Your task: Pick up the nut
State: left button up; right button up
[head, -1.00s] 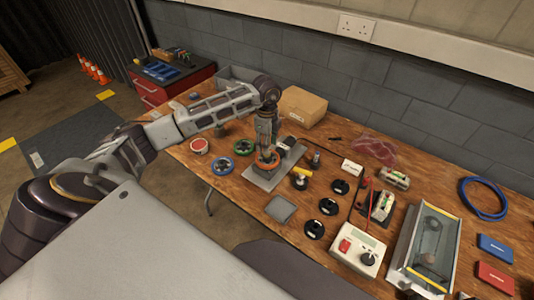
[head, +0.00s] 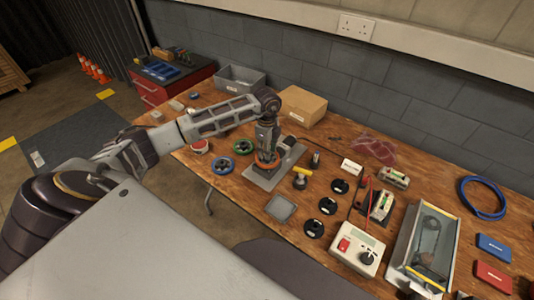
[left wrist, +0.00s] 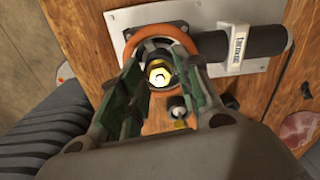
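A brass-coloured piece with a bright hexagonal middle, which looks like the nut (left wrist: 158,76), shows in the left wrist view inside a dark round opening. An orange ring (left wrist: 187,37) curves around that opening on a grey metal plate (left wrist: 122,17). My left gripper (left wrist: 161,80) is open, with a green-padded finger on each side of the nut and gaps between. In the head view my left gripper (head: 266,152) points down over the orange ring (head: 266,167) on the plate (head: 262,183). The nut is hidden there. My right gripper is not in view.
A black cylinder with a white label (left wrist: 235,45) lies at the plate's right. A yellow-topped tool (head: 301,178) and several black discs stand to the right. A cardboard box (head: 301,106) stands behind.

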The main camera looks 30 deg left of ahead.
pick_arm(q)
jog(key=c, duration=0.5)
jog(key=shift+c, duration=0.2)
jog(key=shift+r, duration=0.15)
notch_tip(320, 180, up, 10)
jog(key=shift+b, duration=0.4)
